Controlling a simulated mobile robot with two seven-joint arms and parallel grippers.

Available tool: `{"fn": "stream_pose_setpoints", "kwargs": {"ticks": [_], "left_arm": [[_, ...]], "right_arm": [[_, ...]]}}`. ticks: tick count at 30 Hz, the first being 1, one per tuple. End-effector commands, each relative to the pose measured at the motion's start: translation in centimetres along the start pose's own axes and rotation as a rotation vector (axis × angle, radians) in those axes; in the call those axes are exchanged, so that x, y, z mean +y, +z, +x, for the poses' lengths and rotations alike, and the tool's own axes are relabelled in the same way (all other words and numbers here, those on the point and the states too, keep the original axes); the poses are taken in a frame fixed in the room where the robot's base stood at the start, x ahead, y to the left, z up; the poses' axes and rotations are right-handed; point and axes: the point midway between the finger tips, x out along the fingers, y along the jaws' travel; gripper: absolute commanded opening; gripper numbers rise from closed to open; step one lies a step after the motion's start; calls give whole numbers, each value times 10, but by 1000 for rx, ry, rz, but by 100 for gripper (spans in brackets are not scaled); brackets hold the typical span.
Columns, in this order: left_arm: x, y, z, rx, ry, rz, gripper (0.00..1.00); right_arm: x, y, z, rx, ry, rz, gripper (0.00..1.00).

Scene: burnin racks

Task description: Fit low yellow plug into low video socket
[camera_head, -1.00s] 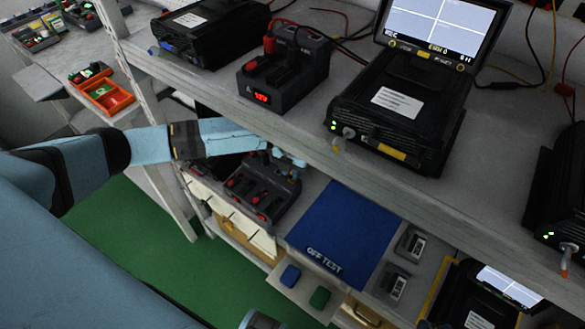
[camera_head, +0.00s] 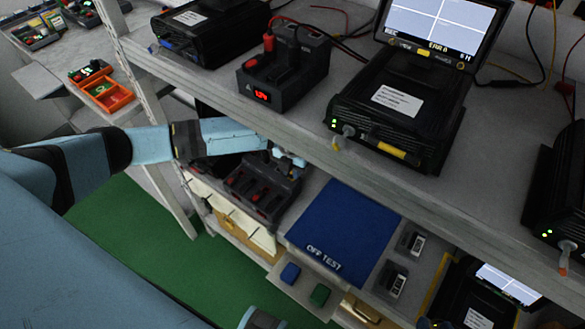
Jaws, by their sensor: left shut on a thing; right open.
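An arm of mine reaches in from the left, and its gripper (camera_head: 288,158) sits just under the front edge of the upper shelf, above a dark charger. Its fingertips and what they hold are too small and partly hidden to make out. The low video unit (camera_head: 480,308), with a lit screen (camera_head: 508,286), stands on the lower shelf at bottom right, partly cut off. Its socket cannot be made out. I cannot identify the low yellow plug. A grey and yellow connector (camera_head: 337,145) shows at the upper video unit. My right gripper is not visible.
The upper shelf (camera_head: 230,105) carries the upper video unit (camera_head: 400,110) and a charger (camera_head: 282,70) with a red display. Below lie a blue "OFF TEST" mat (camera_head: 345,225), a dark charger with several bays (camera_head: 262,190) and two small labelled boxes (camera_head: 395,282). The upper shelf overhangs the lower one.

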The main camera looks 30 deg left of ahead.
Motion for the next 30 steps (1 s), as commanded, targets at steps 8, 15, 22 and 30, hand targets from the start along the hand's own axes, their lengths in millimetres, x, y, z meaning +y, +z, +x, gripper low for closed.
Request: {"fn": "stream_pose_setpoints", "kwargs": {"ticks": [8, 15, 22, 30], "left_arm": [[0, 0, 2, 0, 0, 0, 6], [0, 0, 6, 0, 0, -1, 6], [0, 0, 7, 0, 0, 0, 6], [0, 0, 7, 0, 0, 0, 51]], "right_arm": [[0, -1, -1, 0, 0, 0, 43], [0, -2, -1, 0, 0, 0, 43], [0, -2, -1, 0, 0, 0, 43], [0, -2, -1, 0, 0, 0, 43]]}}
